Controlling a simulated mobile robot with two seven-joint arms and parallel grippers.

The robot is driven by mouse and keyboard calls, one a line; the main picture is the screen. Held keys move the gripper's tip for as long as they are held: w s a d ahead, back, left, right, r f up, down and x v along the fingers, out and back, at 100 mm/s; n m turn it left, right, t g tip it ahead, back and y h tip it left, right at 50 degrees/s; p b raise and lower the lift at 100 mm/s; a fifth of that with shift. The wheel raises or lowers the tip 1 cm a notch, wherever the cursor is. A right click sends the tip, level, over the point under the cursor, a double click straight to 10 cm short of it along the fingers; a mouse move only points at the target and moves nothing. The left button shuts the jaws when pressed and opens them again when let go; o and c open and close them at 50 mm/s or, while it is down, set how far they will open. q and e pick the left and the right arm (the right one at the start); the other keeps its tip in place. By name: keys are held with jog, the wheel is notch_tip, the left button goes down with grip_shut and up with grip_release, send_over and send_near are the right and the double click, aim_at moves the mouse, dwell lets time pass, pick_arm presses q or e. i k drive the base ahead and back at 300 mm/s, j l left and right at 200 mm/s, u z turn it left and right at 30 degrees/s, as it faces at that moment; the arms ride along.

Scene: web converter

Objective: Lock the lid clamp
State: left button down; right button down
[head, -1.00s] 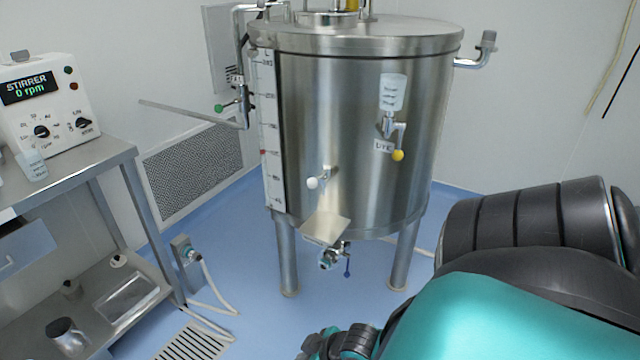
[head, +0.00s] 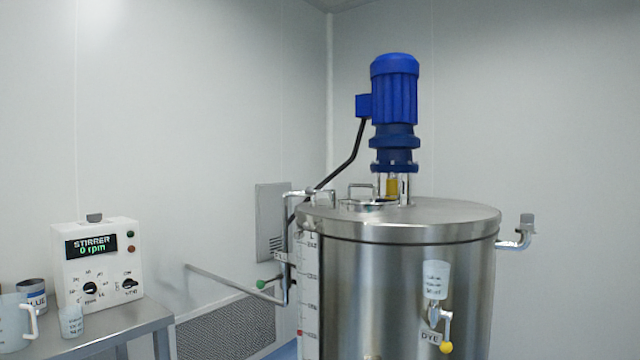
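The large steel tank (head: 400,290) stands right of centre with a flat steel top (head: 450,215). On the left part of its top is a small hatch lid (head: 366,205) with a raised bar handle (head: 362,186). A small fitting (head: 322,197) sits at the left edge of the hatch; it may be the lid clamp, but it is too small to tell its state. Neither of my grippers shows in the head view.
A blue stirrer motor (head: 394,105) stands on the tank top. A stirrer control box (head: 97,262) reading 0 rpm sits on a steel bench (head: 130,335) at left with cups. A pipe (head: 235,283) reaches left from the tank. A dye cup (head: 436,280) hangs on the tank's front.

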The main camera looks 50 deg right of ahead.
aim_at(309, 191)
jog(key=z, duration=1.3)
jog(key=i+j+z, duration=0.1)
jog(key=z, duration=0.3)
jog(key=i+j+z, duration=0.15)
jog(key=z, duration=0.25)
jog(key=i+j+z, duration=0.2)
jog(key=z, duration=0.2)
jog(key=i+j+z, duration=0.15)
jog(key=j+z, duration=0.2)
jog(key=i+j+z, duration=0.1)
jog(key=j+z, duration=0.25)
jog(key=i+j, duration=0.1)
jog(key=j, duration=0.55)
jog(key=i+j+z, duration=0.15)
jog(key=j, duration=1.1)
jog(key=i+z, duration=0.05)
